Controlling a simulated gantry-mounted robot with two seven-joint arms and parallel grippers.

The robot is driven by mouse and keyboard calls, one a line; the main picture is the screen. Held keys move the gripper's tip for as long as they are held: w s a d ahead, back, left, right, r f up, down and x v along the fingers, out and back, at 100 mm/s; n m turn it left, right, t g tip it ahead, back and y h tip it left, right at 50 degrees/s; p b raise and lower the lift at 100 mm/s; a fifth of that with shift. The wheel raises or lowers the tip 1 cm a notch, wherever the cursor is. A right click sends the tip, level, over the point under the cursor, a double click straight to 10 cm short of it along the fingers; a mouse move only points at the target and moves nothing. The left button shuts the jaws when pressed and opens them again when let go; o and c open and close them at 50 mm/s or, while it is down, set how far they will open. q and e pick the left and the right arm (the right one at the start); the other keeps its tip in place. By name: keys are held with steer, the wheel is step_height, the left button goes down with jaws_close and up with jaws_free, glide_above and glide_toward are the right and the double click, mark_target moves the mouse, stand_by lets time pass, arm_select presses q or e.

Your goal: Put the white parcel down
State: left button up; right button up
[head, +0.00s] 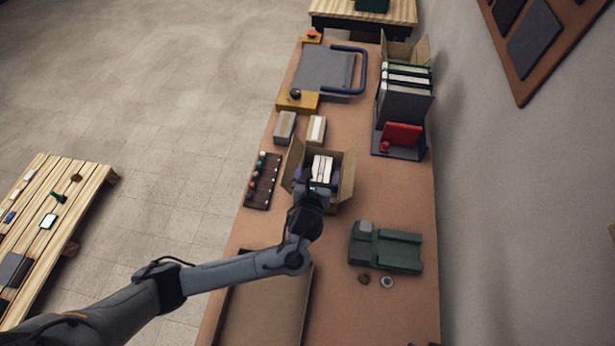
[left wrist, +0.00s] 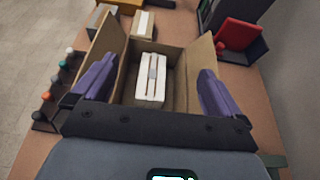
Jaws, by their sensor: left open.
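The white parcel (head: 322,169) lies inside an open cardboard box (head: 346,180) on the long workbench. In the left wrist view the white parcel (left wrist: 151,78) rests on the box floor, with a grey stripe along its top. My left gripper (head: 311,186) is over the near side of the box. In the left wrist view its two purple fingers (left wrist: 155,92) are spread wide, one on each side of the parcel and apart from it. The box flaps (left wrist: 107,38) stand open around it. My right gripper is in neither view.
A dark rack of small coloured pieces (head: 262,180) lies left of the box. Two small parcels (head: 285,126) (head: 316,129) sit behind it. A green device (head: 386,248) stands at the front right, and a grey organiser with a red item (head: 401,137) at the back right.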

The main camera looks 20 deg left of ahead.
arm_select(q)
steer(key=s+d+f+n+g+h, duration=0.2)
steer(key=s+n+g, duration=0.1)
steer(key=s+n, duration=0.45)
steer(key=s+d+f+n+g+h, duration=0.1)
steer(key=s+d+n+g+h, duration=0.15)
steer(key=s+n, duration=0.5)
steer(key=s+a+r+n+g, duration=0.1)
steer(key=s+a+n, duration=0.3)
steer(key=s+n, duration=0.4)
steer(key=s+a+r+n+g, duration=0.1)
steer(key=s+a+n+g, duration=0.2)
steer(key=s+a+n, duration=0.2)
steer(key=s+n, duration=0.3)
steer(key=shift+r+y, duration=0.15)
steer(key=shift+y, duration=0.2)
step_height(320, 180, up, 18)
steer(key=p, duration=1.8)
steer(key=shift+r, duration=0.15)
